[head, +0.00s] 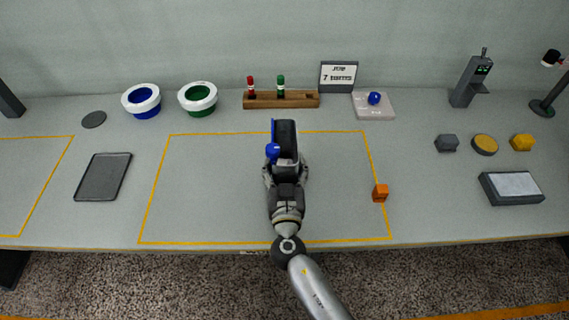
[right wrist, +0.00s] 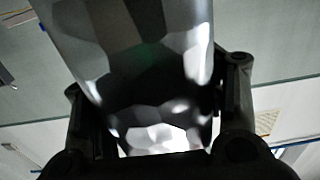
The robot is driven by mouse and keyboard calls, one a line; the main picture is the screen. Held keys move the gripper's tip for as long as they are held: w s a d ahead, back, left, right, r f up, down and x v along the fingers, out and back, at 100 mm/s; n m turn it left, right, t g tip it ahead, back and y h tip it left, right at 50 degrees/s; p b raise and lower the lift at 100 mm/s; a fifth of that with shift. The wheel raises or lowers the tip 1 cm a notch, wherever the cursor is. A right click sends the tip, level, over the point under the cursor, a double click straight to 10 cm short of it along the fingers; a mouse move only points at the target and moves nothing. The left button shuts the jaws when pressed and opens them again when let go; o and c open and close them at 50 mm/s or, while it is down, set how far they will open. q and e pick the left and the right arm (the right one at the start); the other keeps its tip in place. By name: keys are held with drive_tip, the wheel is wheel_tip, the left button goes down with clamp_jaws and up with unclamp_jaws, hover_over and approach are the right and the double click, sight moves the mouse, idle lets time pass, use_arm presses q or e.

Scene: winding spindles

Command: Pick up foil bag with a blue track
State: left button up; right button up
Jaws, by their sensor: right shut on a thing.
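The foil bag (head: 285,134) is dark and shiny in the head view, with a blue strip along its left edge and a blue knob (head: 272,152) at its lower left. My right gripper (head: 286,168) is shut on it over the middle of the yellow-outlined area. In the right wrist view the bag (right wrist: 150,50) is a silver, creased surface between the two dark fingers of the gripper (right wrist: 160,105). Its far end runs out of that picture. My left gripper is not in view.
An orange block (head: 380,192) lies to the right of my right gripper. White-rimmed blue (head: 142,100) and green (head: 198,98) bowls, a wooden rack (head: 281,99) and a sign (head: 338,76) stand behind. A dark tray (head: 103,177) lies left.

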drive_tip(key=shift+r, duration=0.15)
drive_tip(key=s+r+p, duration=0.1)
drive_tip(key=s+r, duration=0.5)
drive_tip(key=s+r+p, duration=0.1)
drive_tip(key=s+r, duration=0.5)
drive_tip(key=s, duration=0.1)
drive_tip(key=shift+s+a+r, duration=0.1)
drive_tip(key=shift+a+r, duration=0.05)
drive_tip(key=shift+s+r, duration=0.25)
drive_tip(key=shift+s, duration=0.15)
drive_tip(key=shift+c, duration=0.2)
